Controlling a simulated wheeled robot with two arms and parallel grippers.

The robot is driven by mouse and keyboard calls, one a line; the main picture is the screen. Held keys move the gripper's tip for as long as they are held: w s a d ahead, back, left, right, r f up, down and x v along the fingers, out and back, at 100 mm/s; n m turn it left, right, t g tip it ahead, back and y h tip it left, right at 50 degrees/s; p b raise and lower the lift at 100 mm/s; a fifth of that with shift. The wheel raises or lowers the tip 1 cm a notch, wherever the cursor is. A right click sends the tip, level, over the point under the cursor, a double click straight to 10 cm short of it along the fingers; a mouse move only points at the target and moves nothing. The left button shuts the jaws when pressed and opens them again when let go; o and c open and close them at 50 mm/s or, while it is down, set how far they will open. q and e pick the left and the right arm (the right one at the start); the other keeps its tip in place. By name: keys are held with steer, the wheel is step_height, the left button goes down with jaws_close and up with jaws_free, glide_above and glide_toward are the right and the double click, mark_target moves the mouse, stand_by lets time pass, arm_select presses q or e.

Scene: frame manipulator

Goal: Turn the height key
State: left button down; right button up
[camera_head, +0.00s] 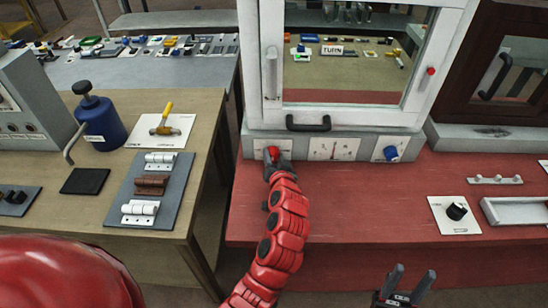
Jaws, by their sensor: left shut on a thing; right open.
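A grey-white cabinet with a glass door has a control panel (360,149) along its base. The panel carries a red knob (273,151) at the left, a white dial plate (333,149) in the middle and a blue knob (391,153) at the right. No readable label shows which one is the height key. My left gripper (274,160) is shut on the red knob and partly hides it. My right gripper (405,284) is open and empty at the bottom, well in front of the panel.
A black door handle (308,123) is just above the panel. The red bench (350,210) is bare in front of it. A black knob (457,211) on a white plate lies at the right. A wooden table (180,230) with hinges, a hammer and a blue bottle stands left.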

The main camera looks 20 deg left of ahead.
arm_select(q)
steer(key=shift+c, duration=1.8)
jaws_free()
steer(key=b+v, duration=0.2)
steer(key=v, duration=0.9)
steer(key=shift+d, duration=0.15)
steer(key=v, duration=0.3)
steer(key=shift+s+r, duration=0.3)
steer(key=shift+s, duration=0.05)
steer(key=p+v, duration=0.2)
steer(key=shift+s+p, duration=0.25)
steer(key=shift+p, duration=0.05)
